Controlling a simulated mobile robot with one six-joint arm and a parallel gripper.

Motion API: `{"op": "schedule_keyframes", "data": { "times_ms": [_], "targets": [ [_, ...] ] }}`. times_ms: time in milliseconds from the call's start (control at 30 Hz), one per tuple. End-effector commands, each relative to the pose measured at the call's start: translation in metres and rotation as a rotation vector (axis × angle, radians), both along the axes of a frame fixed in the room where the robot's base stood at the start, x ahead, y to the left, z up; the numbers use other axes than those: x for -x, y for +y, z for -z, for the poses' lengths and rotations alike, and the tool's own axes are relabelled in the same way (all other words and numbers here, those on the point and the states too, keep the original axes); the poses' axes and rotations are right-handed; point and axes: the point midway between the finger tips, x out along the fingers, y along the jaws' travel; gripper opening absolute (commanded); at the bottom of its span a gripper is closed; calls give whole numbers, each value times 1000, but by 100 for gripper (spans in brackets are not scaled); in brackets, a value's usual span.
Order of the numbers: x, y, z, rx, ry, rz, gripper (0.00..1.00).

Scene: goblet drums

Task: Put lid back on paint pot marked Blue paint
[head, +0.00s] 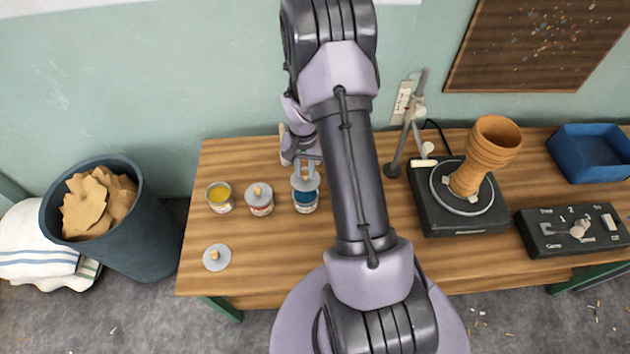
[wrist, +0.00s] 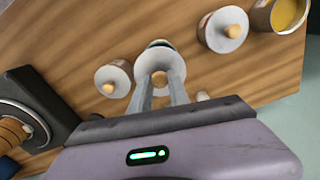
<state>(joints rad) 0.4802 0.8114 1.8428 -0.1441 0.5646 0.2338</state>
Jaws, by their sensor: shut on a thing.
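My gripper (head: 305,164) is shut on the knob of a round grey lid (head: 304,183), which also shows between the fingers in the wrist view (wrist: 147,66). The lid is held over the open pot of blue paint (head: 305,206). In the head view blue paint shows below the lid's near edge, so the lid does not look seated. In the wrist view the lid hides most of this pot; only a dark sliver of it (wrist: 158,43) shows past the lid's edge. The pot's label is too small to read.
A lidded pot (head: 260,208) and an open yellow pot (head: 219,205) stand to the left. Another lid (head: 208,262) lies near the front edge. A lidded pot (wrist: 105,72) shows in the wrist view. A turntable (head: 440,215) bears a clay goblet drum (head: 488,155).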

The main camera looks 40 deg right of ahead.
Motion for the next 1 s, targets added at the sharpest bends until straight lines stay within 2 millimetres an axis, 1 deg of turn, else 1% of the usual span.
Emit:
{"op": "schedule_keyframes", "data": {
  "times_ms": [167,267,500,600,700,1000],
  "targets": [
    [0,0,9,-1,1,0,0],
    [0,0,20,-1,1,0,0],
    [0,0,53,0,0,-1,0],
    [0,0,62,0,0,-1,0],
    [0,0,65,1,-1,0,0],
    [0,0,63,1,-1,0,0]
  ]
}}
